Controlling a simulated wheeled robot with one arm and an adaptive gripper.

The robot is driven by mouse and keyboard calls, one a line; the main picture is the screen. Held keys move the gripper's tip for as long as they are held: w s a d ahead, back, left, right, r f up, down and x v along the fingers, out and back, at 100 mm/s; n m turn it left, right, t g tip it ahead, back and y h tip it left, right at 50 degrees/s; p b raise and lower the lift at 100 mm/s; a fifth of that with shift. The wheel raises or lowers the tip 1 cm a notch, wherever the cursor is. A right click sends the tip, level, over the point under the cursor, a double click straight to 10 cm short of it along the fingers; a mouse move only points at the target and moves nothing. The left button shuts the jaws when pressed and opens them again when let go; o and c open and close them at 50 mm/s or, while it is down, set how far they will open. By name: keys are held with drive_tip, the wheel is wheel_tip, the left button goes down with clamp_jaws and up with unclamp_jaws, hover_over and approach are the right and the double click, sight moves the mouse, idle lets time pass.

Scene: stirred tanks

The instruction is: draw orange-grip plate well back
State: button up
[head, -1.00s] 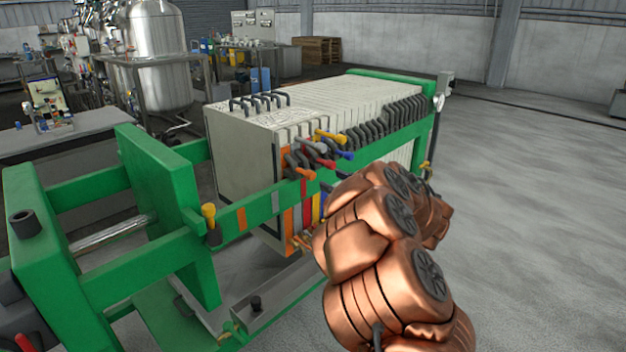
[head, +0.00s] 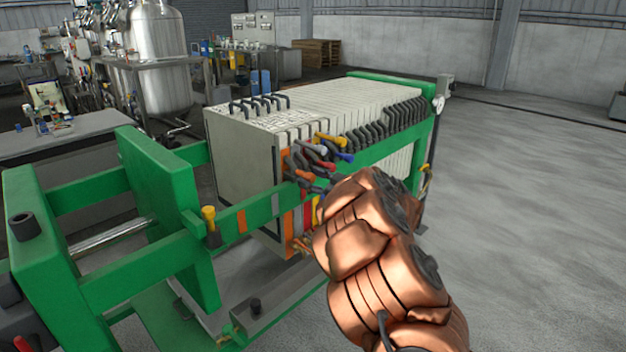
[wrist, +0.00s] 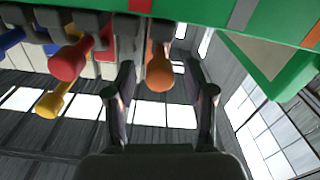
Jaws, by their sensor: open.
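The orange grip (head: 304,174) sticks out from the near end of the pale plate stack (head: 240,155), beside red, blue and yellow grips. The fingers are open and appear apart from the grip; the exact depth is hard to tell. In the head view my gripper (head: 319,186) is small and dark close to the orange grip, partly hidden by my copper arm.
The green press frame (head: 160,185) has a side rail running past the grips. A green end block stands left, with open space between it and the plates. A red grip (wrist: 68,62) and a yellow grip (wrist: 52,102) hang left of my fingers.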

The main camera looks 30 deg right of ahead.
clamp_jaws()
idle(0.4)
